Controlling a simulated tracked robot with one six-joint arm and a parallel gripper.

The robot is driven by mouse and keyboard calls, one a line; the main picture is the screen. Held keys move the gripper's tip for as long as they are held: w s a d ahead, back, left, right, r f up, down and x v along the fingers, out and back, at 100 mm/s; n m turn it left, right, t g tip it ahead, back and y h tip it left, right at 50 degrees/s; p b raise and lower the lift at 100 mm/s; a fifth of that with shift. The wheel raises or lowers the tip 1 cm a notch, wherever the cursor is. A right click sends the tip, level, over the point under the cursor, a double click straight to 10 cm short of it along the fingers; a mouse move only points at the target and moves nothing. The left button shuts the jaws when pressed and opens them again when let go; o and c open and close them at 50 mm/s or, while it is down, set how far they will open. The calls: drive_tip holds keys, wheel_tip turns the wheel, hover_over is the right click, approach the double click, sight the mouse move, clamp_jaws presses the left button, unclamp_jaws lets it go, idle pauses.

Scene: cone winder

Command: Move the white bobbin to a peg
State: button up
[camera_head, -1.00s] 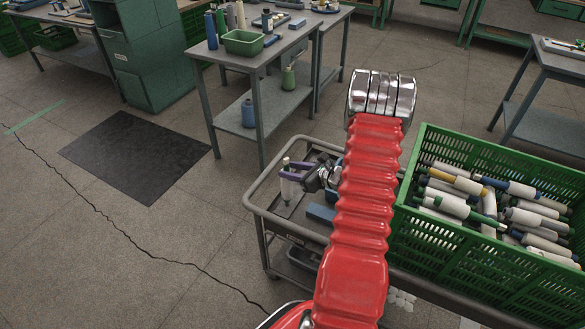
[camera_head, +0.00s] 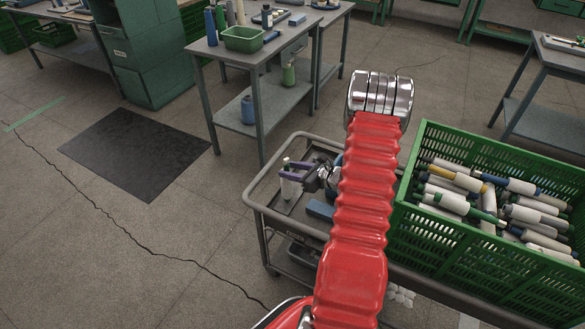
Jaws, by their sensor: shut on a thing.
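My gripper (camera_head: 292,171), with purple fingers, is shut on the bobbin's upper part. I cannot tell whether the bobbin's foot touches the cart's tray or hangs just above it. My red arm hides the middle of the cart and part of my wrist. I cannot make out a peg in this view.
A green crate (camera_head: 424,258) full of mixed bobbins fills the right of the cart (camera_head: 262,211). A blue block (camera_head: 320,210) lies right of the held bobbin. A workbench (camera_head: 250,57) with a green bin (camera_head: 243,39) stands behind.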

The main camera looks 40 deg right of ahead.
drive_tip(key=shift+f, duration=0.8)
idle(0.8)
drive_tip(key=o, duration=1)
drive_tip(key=shift+o, duration=0.2)
drive_tip(key=shift+s, duration=0.1)
drive_tip(key=v, duration=0.7)
drive_tip(key=shift+s, duration=0.1)
idle(0.4)
